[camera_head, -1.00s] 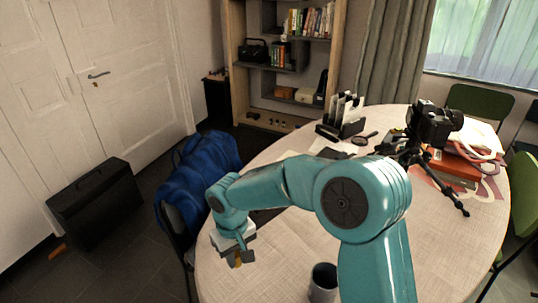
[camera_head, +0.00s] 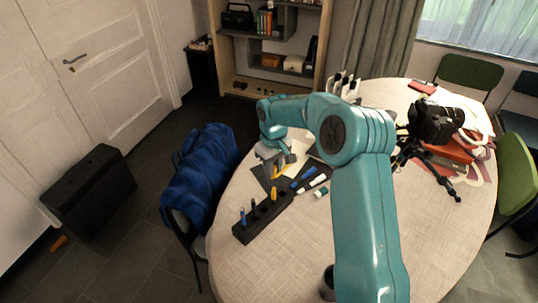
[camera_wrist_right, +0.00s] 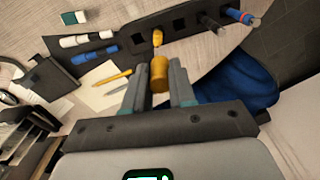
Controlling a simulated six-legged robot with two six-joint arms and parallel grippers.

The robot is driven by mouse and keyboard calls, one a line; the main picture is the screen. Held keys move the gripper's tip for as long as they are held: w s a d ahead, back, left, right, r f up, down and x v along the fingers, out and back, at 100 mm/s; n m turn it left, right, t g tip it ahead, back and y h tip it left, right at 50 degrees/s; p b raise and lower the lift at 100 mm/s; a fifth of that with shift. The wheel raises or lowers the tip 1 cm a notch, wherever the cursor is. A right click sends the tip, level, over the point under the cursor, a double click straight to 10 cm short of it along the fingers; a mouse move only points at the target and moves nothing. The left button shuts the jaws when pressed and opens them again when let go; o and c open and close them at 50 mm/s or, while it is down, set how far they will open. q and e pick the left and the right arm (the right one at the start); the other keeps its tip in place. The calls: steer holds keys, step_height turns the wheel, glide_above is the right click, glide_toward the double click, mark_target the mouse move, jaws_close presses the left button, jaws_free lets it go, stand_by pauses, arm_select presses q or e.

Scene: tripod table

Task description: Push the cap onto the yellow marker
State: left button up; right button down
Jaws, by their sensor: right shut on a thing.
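The yellow marker (camera_head: 274,192) stands upright in a black slotted holder (camera_head: 252,231) on the round table. It also shows in the right wrist view (camera_wrist_right: 157,39), just beyond my fingertips. My right gripper (camera_head: 274,163) is above and behind the holder in the head view. Its fingers are shut on a dark yellow cap (camera_wrist_right: 160,74), which is apart from the marker in the wrist view. A blue marker (camera_head: 242,213) and a dark marker (camera_head: 254,205) stand in the same holder. My left gripper is out of view.
A blue marker (camera_head: 307,173), white markers (camera_head: 318,181) and a green-and-white block (camera_head: 321,193) lie beside the holder. A yellow pencil (camera_wrist_right: 114,77) lies on paper. A camera on a tripod (camera_head: 432,124) stands at the right. The front of the table is mostly clear.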

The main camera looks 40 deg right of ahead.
mark_target(274, 177)
steer(key=shift+w+d, duration=0.1)
steer(key=shift+d+f+b, duration=0.2)
steer(key=shift+f+b, duration=0.1)
steer(key=shift+f, duration=0.1)
steer(key=shift+s+a+f+b, duration=0.15)
steer(key=shift+s+f+b, duration=0.1)
steer(key=shift+f+b, duration=0.5)
step_height(274, 177, down, 2)
steer(key=shift+f+b, duration=0.2)
steer(key=shift+b, duration=0.35)
steer(key=shift+f, duration=0.1)
steer(key=shift+w, duration=0.1)
steer(key=shift+f+b, duration=1.3)
steer(key=shift+f, duration=0.1)
stand_by(1.1)
